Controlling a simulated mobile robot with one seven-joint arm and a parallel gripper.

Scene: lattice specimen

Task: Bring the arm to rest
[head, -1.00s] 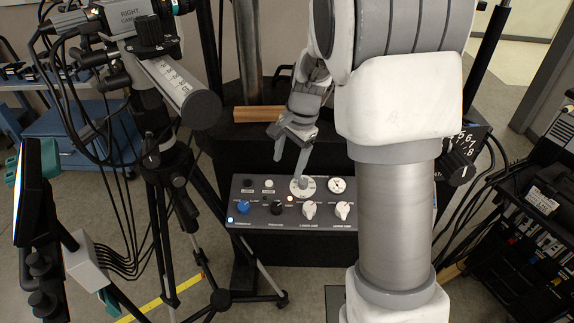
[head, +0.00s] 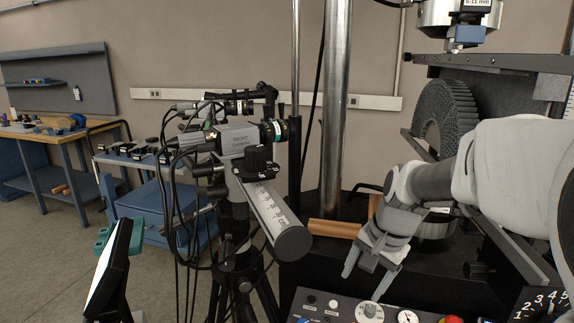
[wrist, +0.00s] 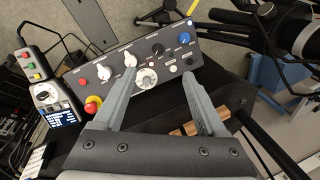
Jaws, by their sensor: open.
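My gripper (head: 367,272) hangs from my white arm at the right of the head view, its fingers pointing down over the control panel (head: 335,306). In the wrist view the two grey fingers (wrist: 152,95) are spread apart with nothing between them. The panel (wrist: 117,58) lies beyond the fingertips, with a round white dial (wrist: 146,78) seen between them. The gripper appears apart from the panel, though the exact gap is hard to judge.
A camera on a tripod (head: 240,140) stands left of my gripper. A wooden block (head: 333,229) lies on the black base behind it. A ring-shaped lattice specimen (head: 447,112) stands at the back right. A red knob (wrist: 93,105) and a handheld control box (wrist: 50,97) sit at the wrist view's left.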

